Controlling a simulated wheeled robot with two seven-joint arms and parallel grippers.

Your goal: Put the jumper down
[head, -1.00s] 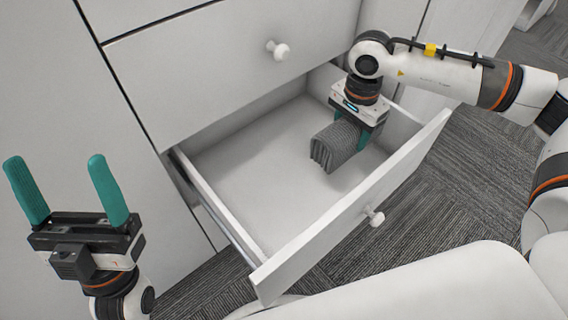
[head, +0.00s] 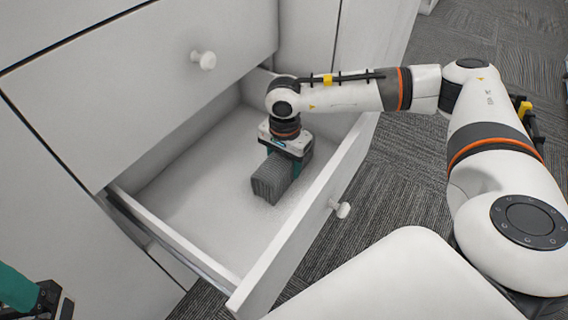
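The jumper (head: 270,182) is a grey, ribbed, folded bundle inside the open white drawer (head: 300,215), towards its right end. My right gripper (head: 285,165) points down into the drawer with its green fingers on either side of the jumper, shut on it. The jumper is low, at or very near the drawer floor; I cannot tell whether it touches. My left gripper (head: 20,290) is only partly in view at the bottom left corner, with one green finger showing, so its opening is hidden.
The drawer's front panel with a round white knob (head: 341,209) stands between me and the drawer inside. A closed drawer with another knob (head: 204,60) is above. The drawer's left part is empty. Grey carpet (head: 400,180) lies to the right.

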